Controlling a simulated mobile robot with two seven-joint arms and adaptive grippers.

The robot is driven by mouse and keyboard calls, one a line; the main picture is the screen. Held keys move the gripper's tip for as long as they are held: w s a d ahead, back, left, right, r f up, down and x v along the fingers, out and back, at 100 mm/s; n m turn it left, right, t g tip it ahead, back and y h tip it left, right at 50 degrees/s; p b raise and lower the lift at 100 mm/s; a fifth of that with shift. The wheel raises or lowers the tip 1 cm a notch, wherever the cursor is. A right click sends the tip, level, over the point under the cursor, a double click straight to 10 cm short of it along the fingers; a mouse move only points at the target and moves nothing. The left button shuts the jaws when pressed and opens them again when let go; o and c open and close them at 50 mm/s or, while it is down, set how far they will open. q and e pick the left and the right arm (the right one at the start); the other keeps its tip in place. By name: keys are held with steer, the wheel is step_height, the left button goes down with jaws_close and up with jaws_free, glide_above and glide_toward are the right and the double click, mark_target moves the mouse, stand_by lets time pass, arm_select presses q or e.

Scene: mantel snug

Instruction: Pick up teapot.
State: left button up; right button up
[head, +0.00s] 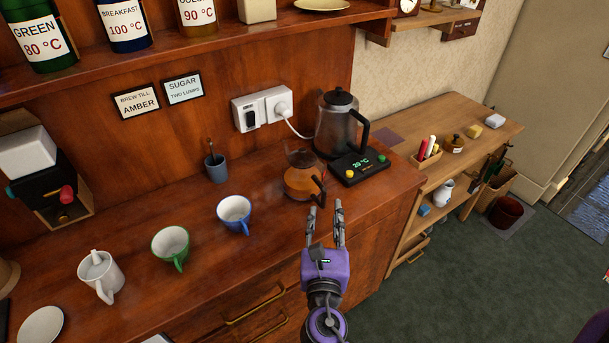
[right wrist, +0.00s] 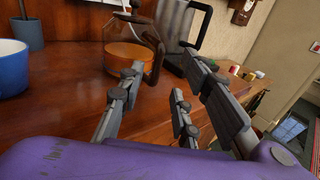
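The teapot (head: 300,181) is a clear glass pot with amber liquid in its lower half and a dark brown handle toward my right gripper. It stands upright on the wooden counter, left of the kettle base. My right gripper (head: 325,208) is open and empty, with its fingers pointing at the handle side. In the right wrist view the teapot (right wrist: 122,55) stands just beyond the fingertips, and its handle shows ahead of the gap between the fingers. I see no contact, though the exact distance is hard to tell. My left gripper is not in view.
A glass kettle (head: 336,128) sits on its black base (head: 360,168) close to the teapot's right. A blue cup (head: 234,212), a green cup (head: 170,246) and a small blue-grey pot (head: 216,170) stand to the left. The counter's front edge lies under my right gripper.

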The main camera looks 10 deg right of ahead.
mark_target(323, 196)
steer(key=x, duration=0.3)
steer(key=p+x, duration=0.1)
steer(key=x, duration=0.1)
steer(key=shift+a+r, duration=0.2)
steer(key=shift+r, duration=0.1)
steer(key=shift+w+d+f, duration=0.15)
steer(key=shift+w, duration=0.15)
jaws_close()
